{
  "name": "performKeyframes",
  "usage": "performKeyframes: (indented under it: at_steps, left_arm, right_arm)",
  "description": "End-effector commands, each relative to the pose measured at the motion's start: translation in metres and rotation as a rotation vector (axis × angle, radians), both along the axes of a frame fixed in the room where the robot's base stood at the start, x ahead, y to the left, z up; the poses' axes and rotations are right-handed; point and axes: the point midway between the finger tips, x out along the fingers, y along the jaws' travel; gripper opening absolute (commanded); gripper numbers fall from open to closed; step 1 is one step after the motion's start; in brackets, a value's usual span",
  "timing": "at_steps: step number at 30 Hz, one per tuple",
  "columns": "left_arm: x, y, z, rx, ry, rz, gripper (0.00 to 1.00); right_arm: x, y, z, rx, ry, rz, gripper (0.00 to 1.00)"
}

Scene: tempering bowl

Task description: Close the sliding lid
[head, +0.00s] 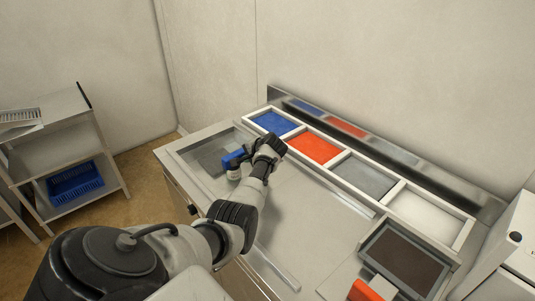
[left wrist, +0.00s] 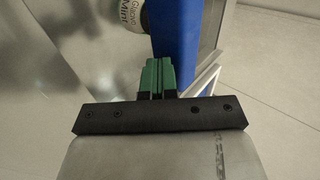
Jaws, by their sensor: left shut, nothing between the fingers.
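A grey rectangular panel or recess (head: 205,150) with a metal rim lies in the left end of the steel counter; I cannot tell for sure whether it is the sliding lid or how far it stands open. A blue piece (head: 235,158) with a white round part under it stands by its right edge. The blue piece (left wrist: 182,30) also shows in the left wrist view, beside a white label with print. My left gripper (left wrist: 155,70), with green fingertips, is shut and empty close to the blue piece; I cannot tell whether they touch. My right gripper is out of view.
A white frame (head: 333,163) with blue, red, grey and white compartments runs along the back of the counter (head: 300,215). A dark screen (head: 405,257) and an orange piece (head: 366,291) are at front right. A rack (head: 75,165) with a blue basket (head: 75,182) stands left.

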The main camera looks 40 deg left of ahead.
Motion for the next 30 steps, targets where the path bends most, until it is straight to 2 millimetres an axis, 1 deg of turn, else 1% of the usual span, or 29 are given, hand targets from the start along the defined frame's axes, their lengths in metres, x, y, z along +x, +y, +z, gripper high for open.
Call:
performKeyframes:
  at_steps: [1,3,6,12,18,30]
  left_arm:
    - [0.0,0.015,-0.008,0.003,-0.002,0.003,0.0]
    - [0.001,0.03,-0.008,0.002,-0.002,0.004,0.0]
    - [0.002,0.047,-0.007,0.001,-0.001,0.004,0.0]
    - [0.002,0.069,-0.003,-0.001,0.0,0.001,0.0]
    - [0.003,0.077,0.0,0.001,0.001,-0.001,0.0]
    - [0.002,0.079,0.003,0.008,-0.003,0.0,0.0]
  right_arm:
    - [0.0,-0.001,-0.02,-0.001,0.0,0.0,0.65]
    - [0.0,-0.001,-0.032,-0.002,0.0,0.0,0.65]
    - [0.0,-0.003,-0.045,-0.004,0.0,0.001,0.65]
    - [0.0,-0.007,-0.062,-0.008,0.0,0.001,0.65]
    - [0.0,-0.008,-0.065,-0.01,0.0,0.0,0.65]
    - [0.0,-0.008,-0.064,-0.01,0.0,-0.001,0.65]
